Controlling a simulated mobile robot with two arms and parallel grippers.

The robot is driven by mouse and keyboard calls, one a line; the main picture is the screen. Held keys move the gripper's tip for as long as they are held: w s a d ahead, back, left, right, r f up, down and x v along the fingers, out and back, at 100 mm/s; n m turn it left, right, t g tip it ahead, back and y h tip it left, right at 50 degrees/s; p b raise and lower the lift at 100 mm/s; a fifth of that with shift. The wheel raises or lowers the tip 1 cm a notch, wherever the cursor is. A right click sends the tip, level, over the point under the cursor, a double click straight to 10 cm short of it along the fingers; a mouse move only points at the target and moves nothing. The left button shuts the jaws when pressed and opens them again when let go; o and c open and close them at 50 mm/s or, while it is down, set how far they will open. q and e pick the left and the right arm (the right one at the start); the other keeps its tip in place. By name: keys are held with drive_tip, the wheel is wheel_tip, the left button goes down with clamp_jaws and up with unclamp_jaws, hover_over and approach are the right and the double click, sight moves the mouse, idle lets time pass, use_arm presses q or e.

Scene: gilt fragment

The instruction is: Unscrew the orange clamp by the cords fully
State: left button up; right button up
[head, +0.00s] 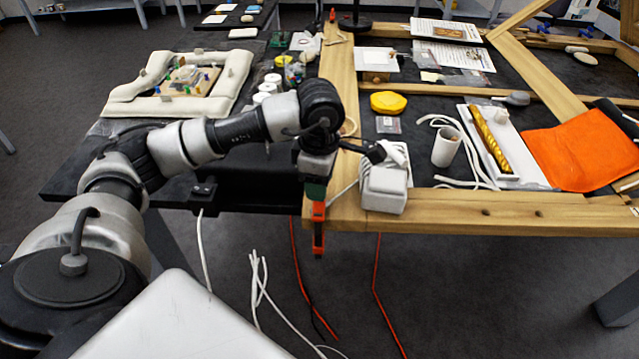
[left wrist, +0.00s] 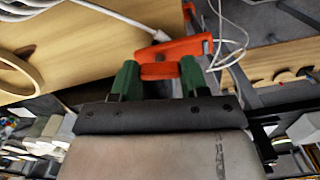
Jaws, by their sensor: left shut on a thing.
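The orange clamp (head: 318,232) is at the front left corner of the wooden frame, near the white cords. My left gripper (head: 315,190) reaches it from above, with its green fingers at the clamp's upper part. In the left wrist view, the green fingers (left wrist: 158,72) are on the orange clamp (left wrist: 178,48), next to the wooden beam's edge. The gripper is shut on the clamp. Whether the clamp's jaws still press on the wood cannot be told. My right gripper is not in view.
A white block (head: 385,188) with a plug and cord sits on the wooden frame (head: 470,214) just right of the clamp. White cords (head: 258,280) and red cords (head: 380,290) hang below.

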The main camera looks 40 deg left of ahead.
use_arm(q)
drive_tip(key=shift+n+b, duration=0.35)
drive_tip(key=shift+n, duration=0.65)
drive_tip(key=o, duration=0.9)
wheel_tip(320, 180, up, 11)
drive_tip(key=shift+f, duration=0.1)
